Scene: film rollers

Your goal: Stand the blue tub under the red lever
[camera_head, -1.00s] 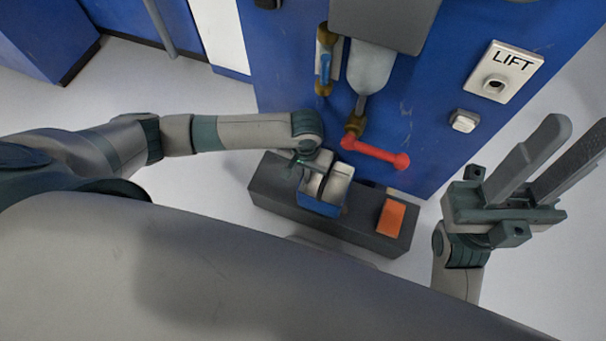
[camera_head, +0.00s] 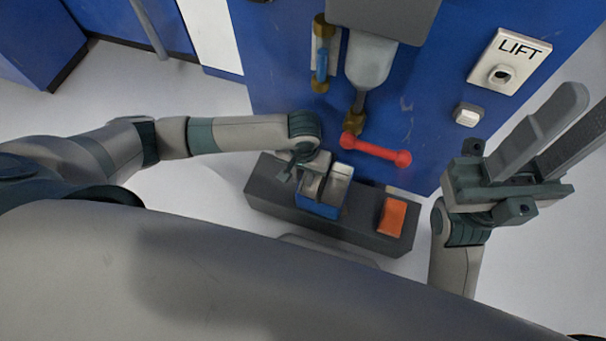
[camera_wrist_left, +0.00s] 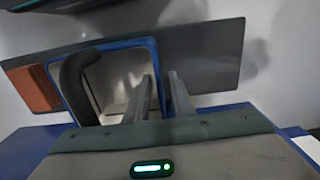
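The blue tub (camera_head: 318,209) stands on a dark grey bench (camera_head: 270,195) in the head view. It also shows in the left wrist view (camera_wrist_left: 118,46), with a blue rim, a pale inside and a dark arched handle (camera_wrist_left: 76,75). The red lever (camera_head: 376,151) sticks out of the blue wall, behind and right of the tub. My left gripper (camera_head: 303,172) is at the tub's rim. In the left wrist view its fingers (camera_wrist_left: 161,82) are apart, one on each side of a tub wall; contact is unclear. My right gripper (camera_head: 585,100) is open and empty at the right.
An orange block (camera_head: 392,216) lies on the bench, right of the tub. A grey funnel-shaped spout (camera_head: 368,65) and a brass fitting (camera_head: 354,122) are above the lever. A LIFT plate (camera_head: 509,63) and a small white button (camera_head: 468,114) are on the wall.

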